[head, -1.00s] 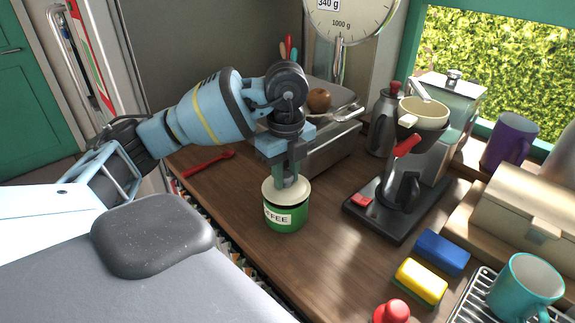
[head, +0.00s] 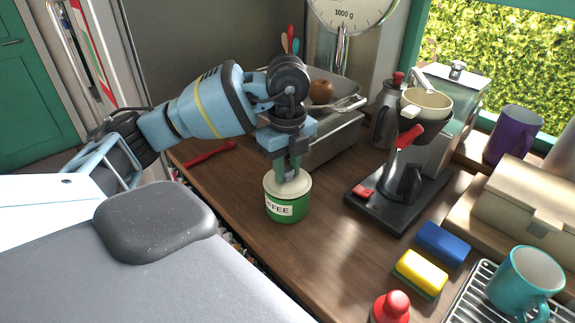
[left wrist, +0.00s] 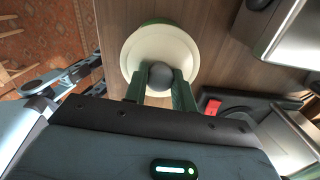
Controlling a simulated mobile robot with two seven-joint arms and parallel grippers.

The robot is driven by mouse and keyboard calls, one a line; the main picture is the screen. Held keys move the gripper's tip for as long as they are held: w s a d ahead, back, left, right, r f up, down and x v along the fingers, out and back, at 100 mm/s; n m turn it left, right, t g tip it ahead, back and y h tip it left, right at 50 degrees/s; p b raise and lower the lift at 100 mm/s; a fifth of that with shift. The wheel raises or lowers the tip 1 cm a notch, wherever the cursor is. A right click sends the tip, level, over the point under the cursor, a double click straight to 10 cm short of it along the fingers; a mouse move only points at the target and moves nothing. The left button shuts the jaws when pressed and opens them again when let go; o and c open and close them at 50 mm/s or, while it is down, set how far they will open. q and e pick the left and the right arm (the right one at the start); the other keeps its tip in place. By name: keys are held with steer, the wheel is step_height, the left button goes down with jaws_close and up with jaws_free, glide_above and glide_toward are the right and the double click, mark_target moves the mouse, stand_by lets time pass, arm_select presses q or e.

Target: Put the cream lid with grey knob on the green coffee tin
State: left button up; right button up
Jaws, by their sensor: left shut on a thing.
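The green coffee tin (head: 287,207) stands upright on the wooden counter, its label facing the front. The cream lid (head: 274,185) is at the tin's top, and it also shows in the left wrist view (left wrist: 143,48). My left gripper (head: 287,178) points down over the tin and is shut on the lid's grey knob (left wrist: 160,75). In the wrist view a little green shows past the lid's far rim. I cannot tell whether the lid is fully seated. My right gripper is not in view.
A coffee machine (head: 400,200) stands right of the tin. A kitchen scale (head: 335,140) is behind it. A red utensil (head: 210,153) lies to the left. Blue (head: 442,249) and yellow (head: 421,273) sponges lie at front right. Bare counter lies between tin and sponges.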

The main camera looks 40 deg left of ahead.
arm_select(q)
steer(key=shift+f, duration=0.35)
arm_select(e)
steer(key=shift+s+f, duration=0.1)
arm_select(q)
steer(key=o, duration=1.1)
step_height(320, 180, up, 7)
steer(key=shift+f, duration=0.15)
steer(key=shift+r+p, duration=0.4)
steer(key=shift+r, duration=0.2)
steer(key=shift+f, duration=0.1)
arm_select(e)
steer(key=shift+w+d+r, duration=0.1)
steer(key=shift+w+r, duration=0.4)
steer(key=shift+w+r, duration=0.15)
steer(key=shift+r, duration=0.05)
